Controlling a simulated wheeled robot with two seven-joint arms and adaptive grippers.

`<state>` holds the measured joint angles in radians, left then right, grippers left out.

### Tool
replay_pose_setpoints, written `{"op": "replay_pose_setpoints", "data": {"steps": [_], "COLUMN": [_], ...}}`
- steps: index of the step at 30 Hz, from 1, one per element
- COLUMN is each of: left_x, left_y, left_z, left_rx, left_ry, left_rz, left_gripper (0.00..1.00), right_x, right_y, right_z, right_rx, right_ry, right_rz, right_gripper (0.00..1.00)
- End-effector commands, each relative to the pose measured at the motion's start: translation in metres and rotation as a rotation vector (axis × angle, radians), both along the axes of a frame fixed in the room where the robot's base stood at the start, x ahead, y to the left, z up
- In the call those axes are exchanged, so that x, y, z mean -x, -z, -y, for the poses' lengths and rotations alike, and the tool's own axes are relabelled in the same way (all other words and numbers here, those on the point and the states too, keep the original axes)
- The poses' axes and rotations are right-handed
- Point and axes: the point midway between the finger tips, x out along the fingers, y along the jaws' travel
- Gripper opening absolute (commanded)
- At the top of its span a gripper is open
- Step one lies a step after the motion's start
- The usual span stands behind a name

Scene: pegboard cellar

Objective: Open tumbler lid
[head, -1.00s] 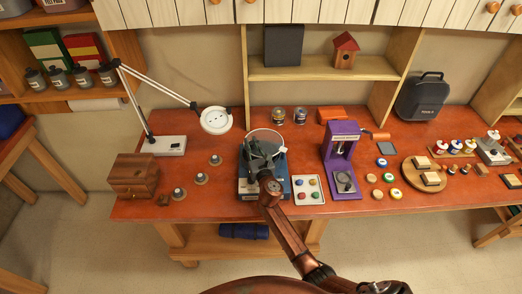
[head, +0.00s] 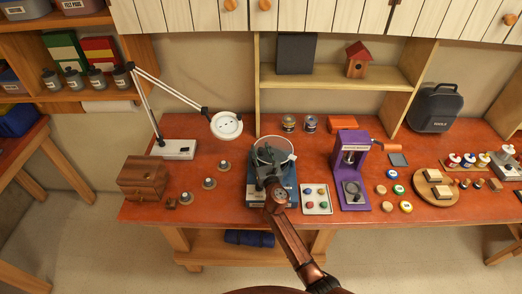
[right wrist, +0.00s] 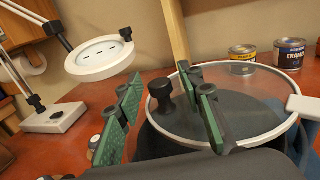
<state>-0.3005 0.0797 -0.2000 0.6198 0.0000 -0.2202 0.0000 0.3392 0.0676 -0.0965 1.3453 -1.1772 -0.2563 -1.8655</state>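The tumbler (head: 285,187) is a dark blue-grey machine on the red bench. Its round see-through lid (head: 277,143) has a pale rim and lies over the drum; the lid (right wrist: 245,110) fills the right of the right wrist view. A black knob (right wrist: 161,91) stands on the lid's left part. My right gripper (head: 264,160) is over the tumbler. In the right wrist view my right gripper (right wrist: 163,105) is open, its green-padded fingers on either side of the knob, with gaps showing. Whether either finger touches the lid, I cannot tell. My left gripper is out of view.
A magnifier lamp (head: 227,125) stands to the left, a tray of coloured knobs (head: 316,199) and a purple press (head: 352,172) to the right. Two paint tins (head: 300,124) stand behind. Small weights (head: 209,183) and a wooden box (head: 143,178) lie left.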

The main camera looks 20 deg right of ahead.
Motion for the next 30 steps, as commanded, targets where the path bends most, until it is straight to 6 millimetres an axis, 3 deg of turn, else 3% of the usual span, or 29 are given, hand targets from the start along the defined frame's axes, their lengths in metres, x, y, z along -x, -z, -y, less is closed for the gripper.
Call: {"op": "replay_pose_setpoints", "data": {"steps": [7, 21, 30], "left_x": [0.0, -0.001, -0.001], "left_y": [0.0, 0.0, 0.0], "left_z": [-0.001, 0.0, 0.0], "left_rx": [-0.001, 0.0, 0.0], "left_ry": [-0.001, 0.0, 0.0], "left_rz": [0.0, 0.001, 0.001], "left_gripper": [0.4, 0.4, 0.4], "right_x": [0.016, 0.105, 0.12], "right_y": [0.0, 0.0, 0.0], "right_z": [0.0, -0.007, -0.008], "right_rx": [0.001, 0.001, 0.0], "right_ry": [0.001, 0.0, 0.0], "right_rz": [0.001, 0.0, -0.001], "right_gripper": [0.35, 0.35, 0.35]}}
